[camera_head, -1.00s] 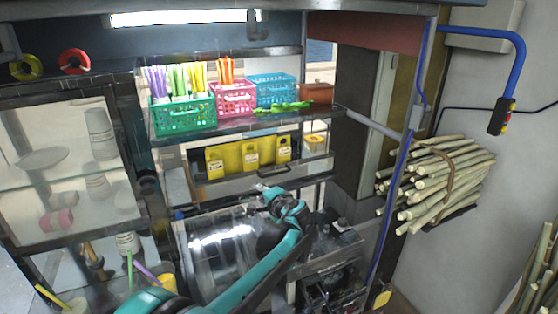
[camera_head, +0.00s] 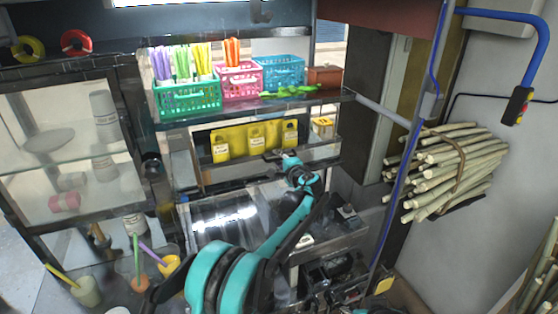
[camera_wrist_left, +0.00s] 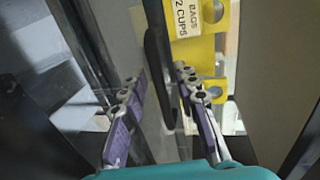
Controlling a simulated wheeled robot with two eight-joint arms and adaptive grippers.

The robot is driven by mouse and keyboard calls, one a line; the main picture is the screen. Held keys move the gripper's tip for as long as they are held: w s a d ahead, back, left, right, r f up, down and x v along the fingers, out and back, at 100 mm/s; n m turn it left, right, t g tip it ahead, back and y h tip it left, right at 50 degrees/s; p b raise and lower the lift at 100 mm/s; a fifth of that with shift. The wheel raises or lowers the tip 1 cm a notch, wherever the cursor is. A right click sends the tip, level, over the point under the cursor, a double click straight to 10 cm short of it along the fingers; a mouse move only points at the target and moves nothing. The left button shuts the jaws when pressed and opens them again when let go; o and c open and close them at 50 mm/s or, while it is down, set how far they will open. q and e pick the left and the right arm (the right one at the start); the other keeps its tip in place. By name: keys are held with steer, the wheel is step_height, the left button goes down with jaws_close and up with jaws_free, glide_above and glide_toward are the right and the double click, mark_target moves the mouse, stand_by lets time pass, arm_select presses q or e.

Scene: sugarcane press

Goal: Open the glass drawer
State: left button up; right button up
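A glass panel in a metal frame (camera_head: 222,218), which looks like the glass drawer, lies below the shelf of yellow bags in the head view. It looks shut. My left gripper (camera_head: 288,158) is at the panel's far right, just below the yellow bags (camera_head: 257,138). In the left wrist view my left gripper (camera_wrist_left: 160,100) has its purple-padded fingers apart. A dark curved bar, perhaps a handle (camera_wrist_left: 156,62), stands between them. I cannot tell whether the fingers touch it. The yellow bags also show behind the fingers (camera_wrist_left: 200,50). My right gripper is not in view.
Colored baskets (camera_head: 188,98) stand on the shelf above. A glass cabinet (camera_head: 75,150) is at the left, with cups and straws (camera_head: 88,290) below it. Machinery (camera_head: 335,270) stands at the lower right. Cane stalks (camera_head: 450,170) hang on the right.

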arm_select(q)
jaws_close()
steer(key=shift+s, duration=0.15)
steer(key=f+b+v, duration=0.1)
steer(key=f+v, duration=0.1)
steer(key=v, duration=0.7)
steer(key=f+v, duration=0.2)
steer(key=v, duration=0.7)
steer(key=shift+s+d+b, duration=0.4)
steer(key=shift+s, duration=0.3)
jaws_free()
